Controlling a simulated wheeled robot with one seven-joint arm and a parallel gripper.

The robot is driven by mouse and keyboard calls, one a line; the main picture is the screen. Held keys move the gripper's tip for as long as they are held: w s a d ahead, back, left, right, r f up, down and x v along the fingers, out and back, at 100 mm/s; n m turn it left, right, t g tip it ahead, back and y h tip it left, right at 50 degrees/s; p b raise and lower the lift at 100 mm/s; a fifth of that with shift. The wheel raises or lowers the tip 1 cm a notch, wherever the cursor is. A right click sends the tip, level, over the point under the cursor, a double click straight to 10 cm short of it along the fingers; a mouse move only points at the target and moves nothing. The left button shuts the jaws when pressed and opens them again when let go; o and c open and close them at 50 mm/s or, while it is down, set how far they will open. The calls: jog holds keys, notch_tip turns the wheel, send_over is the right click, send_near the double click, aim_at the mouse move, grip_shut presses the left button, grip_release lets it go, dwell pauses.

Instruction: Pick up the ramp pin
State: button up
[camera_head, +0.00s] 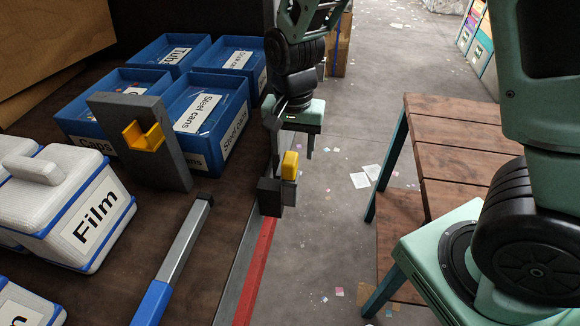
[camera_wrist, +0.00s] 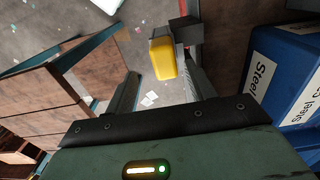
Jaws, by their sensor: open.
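The ramp pin (camera_head: 290,166) has a yellow block-shaped grip and sits at a dark bracket (camera_head: 269,197) on the edge of the sorting bench. My gripper (camera_head: 293,153) is just above and behind it, fingers pointing down. In the wrist view the yellow grip of the pin (camera_wrist: 164,60) shows beyond and between the two fingers of my open gripper (camera_wrist: 163,80), nearer the right finger. I cannot tell whether a finger touches it. The lower part of the pin is hidden by its mount.
Blue bins (camera_head: 206,118) labelled "Steel cans" and others stand left of my gripper. A grey upright plate with a yellow cradle (camera_head: 145,136), a grey and blue bar (camera_head: 176,256) and white "Film" boxes (camera_head: 85,210) are nearer. Wooden steps (camera_head: 455,145) stand right; littered floor lies between.

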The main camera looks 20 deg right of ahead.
aim_at(290, 158)
jog(key=shift+w+a+f+p, duration=0.15)
jog(key=shift+f+p, duration=0.4)
jog(key=shift+f, duration=0.85)
jog(key=shift+s+a+f+p, duration=0.15)
jog(key=shift+f+p, duration=0.4)
jog(key=shift+f, duration=0.85)
jog(key=shift+w, duration=0.1)
grip_shut()
